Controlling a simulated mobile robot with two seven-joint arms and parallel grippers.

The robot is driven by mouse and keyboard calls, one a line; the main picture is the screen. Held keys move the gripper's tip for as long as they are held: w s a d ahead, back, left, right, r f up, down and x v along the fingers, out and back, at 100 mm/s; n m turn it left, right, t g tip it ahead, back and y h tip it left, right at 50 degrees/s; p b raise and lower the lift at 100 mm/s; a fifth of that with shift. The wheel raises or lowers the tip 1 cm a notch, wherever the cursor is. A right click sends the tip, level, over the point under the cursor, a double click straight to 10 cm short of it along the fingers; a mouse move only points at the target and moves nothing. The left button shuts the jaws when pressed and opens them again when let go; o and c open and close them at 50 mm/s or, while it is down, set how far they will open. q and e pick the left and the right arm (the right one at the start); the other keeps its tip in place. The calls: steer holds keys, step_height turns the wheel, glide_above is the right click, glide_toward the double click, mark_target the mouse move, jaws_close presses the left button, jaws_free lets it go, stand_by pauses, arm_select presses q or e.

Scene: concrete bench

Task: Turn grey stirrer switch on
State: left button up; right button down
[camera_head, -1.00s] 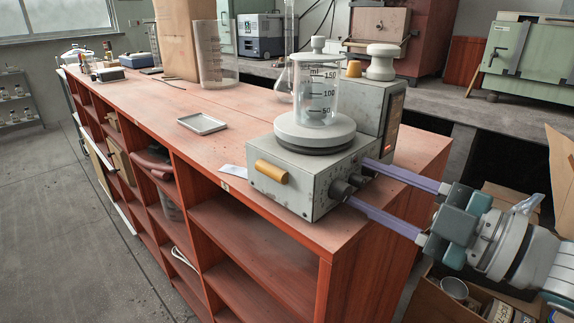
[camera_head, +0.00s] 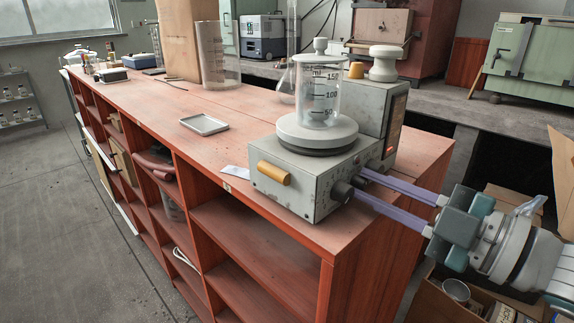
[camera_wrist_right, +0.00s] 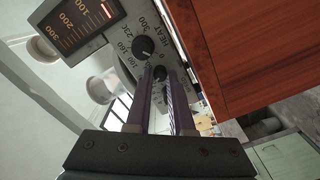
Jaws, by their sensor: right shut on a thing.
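The grey stirrer (camera_head: 300,190) stands at the near right end of the bench, with a round plate on top and an orange-yellow part on its left face. A glass beaker (camera_head: 319,98) stands upright on the plate. My right gripper (camera_head: 358,183) reaches in from the right, its long purple fingers at the stirrer's control face. In the wrist view, the fingertips are shut on a small dark knob (camera_wrist_right: 159,72) below the larger black HEAT dial (camera_wrist_right: 142,45). The fingertips partly hide the small knob. My left gripper is not in view.
A taller grey unit (camera_head: 382,115) stands just behind the stirrer. A shallow grey tray (camera_head: 204,124) and a large glass cylinder (camera_head: 216,60) are farther left on the red-brown bench (camera_head: 150,100). Cardboard boxes (camera_head: 480,295) sit below my right arm.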

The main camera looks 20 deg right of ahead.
steer(key=shift+m+p, duration=0.3)
steer(key=shift+m, duration=0.1)
steer(key=m+p, duration=0.1)
steer(key=m, duration=0.1)
steer(key=shift+r+m, duration=0.1)
steer(key=shift+m, duration=0.3)
steer(key=shift+m+p, duration=0.7)
steer(key=shift+m, duration=1.5)
steer(key=c, duration=0.8)
jaws_free()
